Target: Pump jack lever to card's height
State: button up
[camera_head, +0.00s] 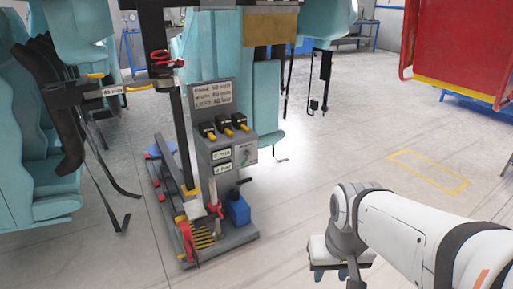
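A grey stand (228,160) with a control box rises from a dark wheeled base (240,237) on the floor, left of centre. A card (212,94) with several printed lines tops the box; its text is too small to read surely. A red handle (188,243) stands at the front left of the base, beside yellow-black stripes. A thin lever with a black end (243,182) sticks out at the box's lower right. I cannot tell which is the jack lever. My gripper (342,274) is at the bottom, right of and apart from the stand; its fingertips are partly cut off.
Teal train seats (40,150) hang at the left and behind the stand. A dark post with a red clamp (163,58) rises beside the box. A blue block (240,210) sits on the base. The floor between is clear.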

aim_at(239, 184)
jog(key=z, duration=0.3)
jog(key=i, duration=2)
jog(key=u, duration=0.7)
jog(key=k, duration=0.9)
jog(key=u, duration=0.15)
jog(key=i, duration=0.9)
jog(key=z, duration=0.1)
